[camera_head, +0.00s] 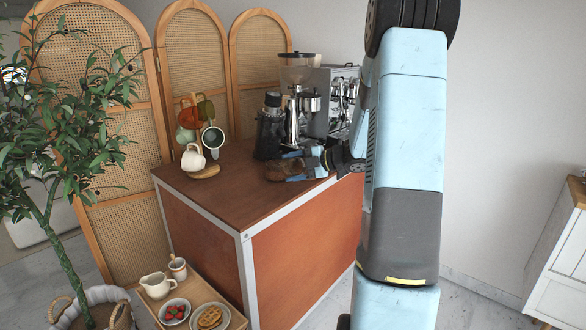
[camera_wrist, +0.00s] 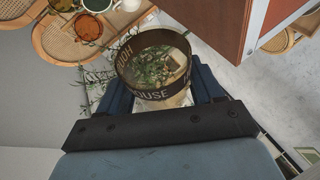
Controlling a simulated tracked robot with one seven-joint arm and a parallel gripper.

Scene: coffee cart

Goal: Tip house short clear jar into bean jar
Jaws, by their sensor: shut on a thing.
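My gripper (camera_head: 292,167) is shut on the house short clear jar (camera_wrist: 153,68), low over the cart top near its right edge. The jar's dark band with HOUSE lettering shows between the fingers in the wrist view, and leaves show through its clear glass. In the head view the jar (camera_head: 279,173) looks brownish and is partly covered by the fingers. Its contents and exact tilt I cannot tell. A tall dark vessel (camera_head: 269,138) stands just behind it on the cart; it may be the bean jar, but I cannot tell.
The wooden cart top (camera_head: 225,202) is bare at the front. A grinder (camera_head: 298,68) and an espresso machine (camera_head: 335,88) stand at the back. A mug tree (camera_head: 200,125) with hanging mugs is at the left. A tray (camera_head: 237,316) with dishes and a plant (camera_head: 60,150) are lower left.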

